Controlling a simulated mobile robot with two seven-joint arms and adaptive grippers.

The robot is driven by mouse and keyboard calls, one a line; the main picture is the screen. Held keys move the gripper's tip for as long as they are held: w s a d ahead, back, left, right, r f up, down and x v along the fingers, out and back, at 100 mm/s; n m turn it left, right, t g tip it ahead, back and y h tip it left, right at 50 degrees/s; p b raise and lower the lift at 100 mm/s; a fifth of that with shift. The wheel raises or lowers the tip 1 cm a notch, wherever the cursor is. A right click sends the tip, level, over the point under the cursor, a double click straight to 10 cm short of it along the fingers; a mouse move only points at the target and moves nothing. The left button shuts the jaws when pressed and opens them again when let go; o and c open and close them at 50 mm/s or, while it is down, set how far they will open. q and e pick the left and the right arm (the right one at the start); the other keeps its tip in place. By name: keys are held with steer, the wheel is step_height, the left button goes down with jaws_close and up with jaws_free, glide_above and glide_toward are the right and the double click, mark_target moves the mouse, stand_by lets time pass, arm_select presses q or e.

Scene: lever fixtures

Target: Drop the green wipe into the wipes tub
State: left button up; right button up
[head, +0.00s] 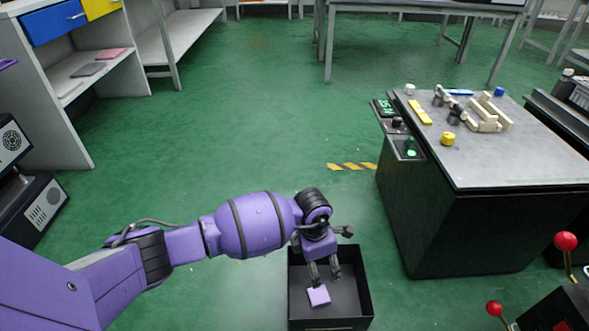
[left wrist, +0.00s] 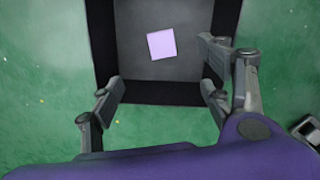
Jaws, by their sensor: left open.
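A black open-topped tub (head: 365,292) stands on the green floor below my left arm. A small lilac square (head: 319,296) shows inside it, and no green wipe stands out in either view. My left gripper (head: 324,274) points down over the tub with its fingers apart and nothing between them. In the left wrist view, the lilac square (left wrist: 161,44) lies flat on the tub's dark bottom, ahead of the spread fingers (left wrist: 162,98) and apart from them. The tub's wall (left wrist: 100,40) also shows there. My right gripper is not in view.
A black bench (head: 540,182) with levers and yellow and white parts stands at the right. Red-knobbed levers (head: 565,242) are at the lower right. A shelf unit (head: 75,130) with flat pink and grey pieces is at the upper left. The middle floor is clear.

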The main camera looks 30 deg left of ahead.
arm_select(q)
step_height(320, 180, up, 11)
steer(key=shift+s+a, duration=0.4)
